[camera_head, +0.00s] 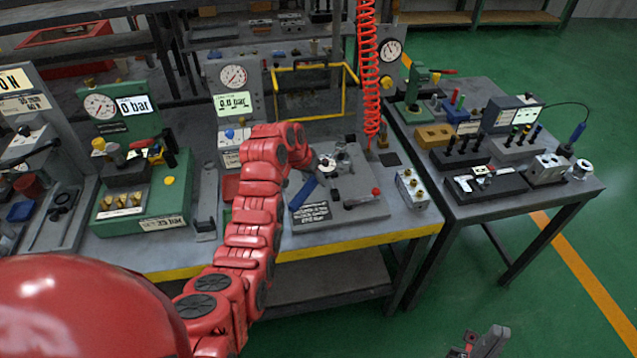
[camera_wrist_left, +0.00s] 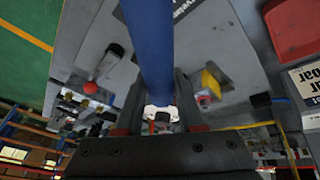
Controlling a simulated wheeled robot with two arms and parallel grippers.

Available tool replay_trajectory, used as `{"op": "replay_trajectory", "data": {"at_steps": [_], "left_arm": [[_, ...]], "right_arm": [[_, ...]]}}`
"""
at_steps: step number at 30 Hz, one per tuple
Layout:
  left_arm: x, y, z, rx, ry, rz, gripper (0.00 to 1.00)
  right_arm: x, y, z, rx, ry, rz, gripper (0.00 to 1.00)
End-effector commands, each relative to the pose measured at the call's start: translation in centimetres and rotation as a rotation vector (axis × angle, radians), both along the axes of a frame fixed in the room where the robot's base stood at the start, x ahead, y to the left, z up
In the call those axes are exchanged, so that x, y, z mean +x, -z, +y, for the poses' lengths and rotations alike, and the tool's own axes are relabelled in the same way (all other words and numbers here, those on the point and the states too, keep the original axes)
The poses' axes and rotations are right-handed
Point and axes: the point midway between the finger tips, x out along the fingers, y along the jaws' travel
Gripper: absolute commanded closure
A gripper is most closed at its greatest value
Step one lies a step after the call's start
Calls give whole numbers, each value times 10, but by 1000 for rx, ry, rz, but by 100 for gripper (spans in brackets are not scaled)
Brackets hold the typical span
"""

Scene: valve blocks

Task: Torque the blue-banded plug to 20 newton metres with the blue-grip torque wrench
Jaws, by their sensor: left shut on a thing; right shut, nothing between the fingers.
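The blue-grip torque wrench (camera_head: 303,192) is at the end of my left arm, over the grey plate on the bench. In the left wrist view its long blue grip (camera_wrist_left: 148,45) runs up between the fingers of my left gripper (camera_wrist_left: 160,92), which is shut on it. A pale metal part shows at the grip's lower end, close to the palm. In the head view my left gripper is largely hidden by its own red arm. My right gripper (camera_head: 485,343) is low at the bottom right, shut and empty, away from the bench. I cannot pick out the blue-banded plug.
A metal block with brass plugs (camera_head: 411,188) stands at the bench's right front. A red coiled hose (camera_head: 369,70) hangs behind the plate. Gauge stations (camera_head: 128,120) stand on the left. A second table (camera_head: 480,205) at right holds fixtures and tools.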

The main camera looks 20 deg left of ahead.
Motion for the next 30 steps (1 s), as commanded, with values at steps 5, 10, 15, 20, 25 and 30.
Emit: {"op": "replay_trajectory", "data": {"at_steps": [5,10,15,20,25,30], "left_arm": [[1,-2,0,1,8,-3,100],[1,-2,0,1,8,-4,100],[2,1,3,2,20,-5,100],[2,-2,4,1,29,-4,100],[1,-3,-3,1,-5,-2,100],[1,-3,-11,0,-57,-3,100]], "right_arm": [[0,1,0,0,0,0,100],[0,1,0,0,0,0,100],[0,7,0,0,0,0,100],[0,7,0,0,0,0,100],[0,0,0,0,0,0,100],[0,-6,0,0,0,0,100]]}}
